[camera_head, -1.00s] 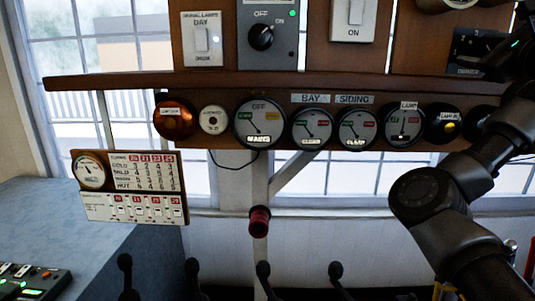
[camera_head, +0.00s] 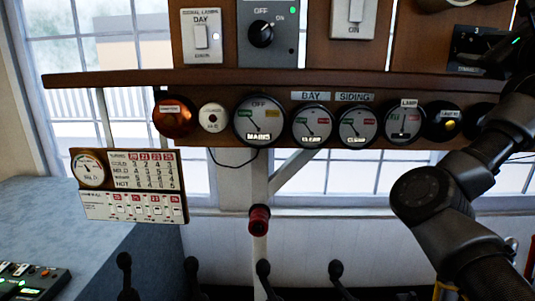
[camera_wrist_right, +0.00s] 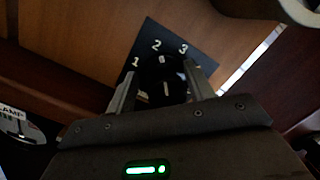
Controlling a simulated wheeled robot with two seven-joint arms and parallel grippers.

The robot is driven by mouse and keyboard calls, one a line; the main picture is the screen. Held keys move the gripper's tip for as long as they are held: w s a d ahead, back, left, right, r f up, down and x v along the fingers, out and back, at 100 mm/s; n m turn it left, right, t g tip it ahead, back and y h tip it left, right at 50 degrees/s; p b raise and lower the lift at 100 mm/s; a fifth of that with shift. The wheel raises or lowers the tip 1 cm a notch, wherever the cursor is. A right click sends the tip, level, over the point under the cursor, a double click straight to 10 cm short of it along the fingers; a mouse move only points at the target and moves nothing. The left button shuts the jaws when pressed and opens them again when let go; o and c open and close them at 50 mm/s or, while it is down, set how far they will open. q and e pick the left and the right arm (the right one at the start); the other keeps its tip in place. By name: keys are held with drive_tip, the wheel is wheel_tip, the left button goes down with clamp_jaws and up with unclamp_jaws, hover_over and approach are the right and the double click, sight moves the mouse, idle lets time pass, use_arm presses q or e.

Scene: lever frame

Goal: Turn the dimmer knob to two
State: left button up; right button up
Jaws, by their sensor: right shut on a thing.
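The dimmer is a dark plate with white numbers 1, 2 and 3 (camera_wrist_right: 182,48) on the wooden board, seen in the right wrist view. Its round black knob (camera_wrist_right: 164,72) sits below the numbers, with short white marks on it. My right gripper (camera_wrist_right: 162,82) has one finger on each side of the knob and is shut on it. The exact number the knob points to is hard to tell. In the head view the dimmer plate (camera_head: 476,46) is at the upper right, partly covered by my right gripper. My left gripper is not in view.
Left of the dimmer are a white switch (camera_head: 352,17), an on/off rotary switch (camera_head: 261,34) and a signal lamps switch (camera_head: 202,36). A wooden shelf (camera_head: 240,84) runs below, above a row of gauges (camera_head: 259,122). Several lever handles stand low in front.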

drive_tip(key=shift+d+f+n+b, duration=0.2)
drive_tip(key=shift+f+n+b, duration=0.1)
drive_tip(key=shift+n+b, duration=0.2)
drive_tip(key=shift+r, duration=0.1)
drive_tip(key=shift+d+m+p, duration=0.1)
drive_tip(key=shift+m+p, duration=0.25)
drive_tip(key=shift+m, duration=0.15)
drive_tip(key=shift+f+n+b, duration=0.2)
drive_tip(key=shift+n+b, duration=0.2)
drive_tip(key=shift+b, duration=0.25)
drive_tip(key=shift+r+n+b, duration=0.1)
drive_tip(key=shift+n+b, duration=0.25)
drive_tip(key=shift+n, duration=0.25)
drive_tip(key=shift+r, duration=0.1)
